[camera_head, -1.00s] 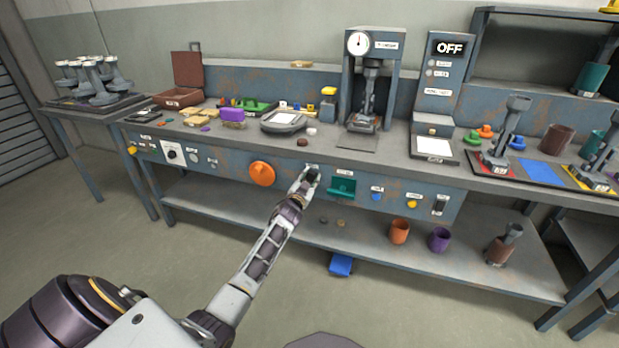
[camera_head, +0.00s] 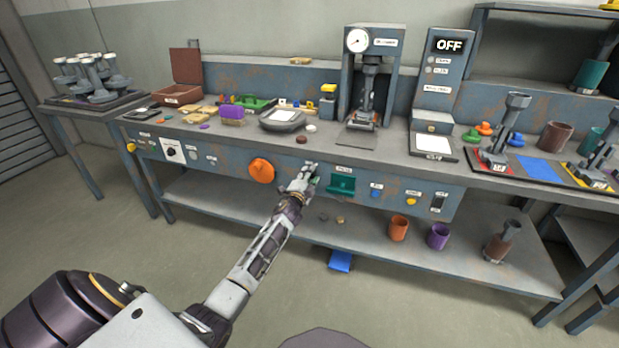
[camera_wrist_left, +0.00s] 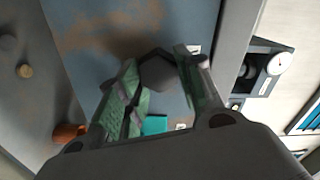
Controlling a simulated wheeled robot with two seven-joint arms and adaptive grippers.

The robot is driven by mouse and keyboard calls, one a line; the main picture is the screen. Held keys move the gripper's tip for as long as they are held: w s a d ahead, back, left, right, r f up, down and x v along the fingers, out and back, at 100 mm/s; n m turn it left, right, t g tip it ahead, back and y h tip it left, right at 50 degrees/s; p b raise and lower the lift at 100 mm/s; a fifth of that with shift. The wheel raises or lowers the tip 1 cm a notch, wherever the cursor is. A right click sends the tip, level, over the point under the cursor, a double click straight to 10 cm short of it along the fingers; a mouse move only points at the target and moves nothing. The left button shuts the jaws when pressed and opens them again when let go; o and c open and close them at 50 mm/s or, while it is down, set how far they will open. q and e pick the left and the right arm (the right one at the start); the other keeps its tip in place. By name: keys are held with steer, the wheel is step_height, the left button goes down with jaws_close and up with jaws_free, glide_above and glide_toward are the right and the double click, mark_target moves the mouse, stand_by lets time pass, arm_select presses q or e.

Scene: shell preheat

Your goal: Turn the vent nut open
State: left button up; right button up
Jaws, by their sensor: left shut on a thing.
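The vent nut is a dark grey hexagonal nut (camera_wrist_left: 158,70) on the blue-grey front panel in the left wrist view. My left gripper (camera_wrist_left: 154,88) has its green-padded fingers on either side of the nut and is shut on it. In the head view my left gripper (camera_head: 305,181) is at the bench's front panel, between the orange round knob (camera_head: 262,170) and the green tray-like holder (camera_head: 341,187). It hides the nut there. My right gripper is not in view.
The worktop above holds a press with a gauge (camera_head: 358,40) and a display reading OFF (camera_head: 449,46). Orange (camera_head: 399,228) and purple (camera_head: 438,236) cups stand on the lower shelf. Blue (camera_head: 376,192) and yellow (camera_head: 411,201) buttons lie to the right on the panel.

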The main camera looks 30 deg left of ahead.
arm_select(q)
steer(key=shift+f+m, duration=0.1)
steer(key=shift+m, duration=0.3)
steer(key=o, duration=1)
steer(key=shift+o, duration=0.2)
steer(key=shift+s, duration=0.2)
steer(key=v, duration=1.1)
steer(key=shift+s+d, duration=0.2)
steer(key=shift+s, duration=0.05)
stand_by(0.5)
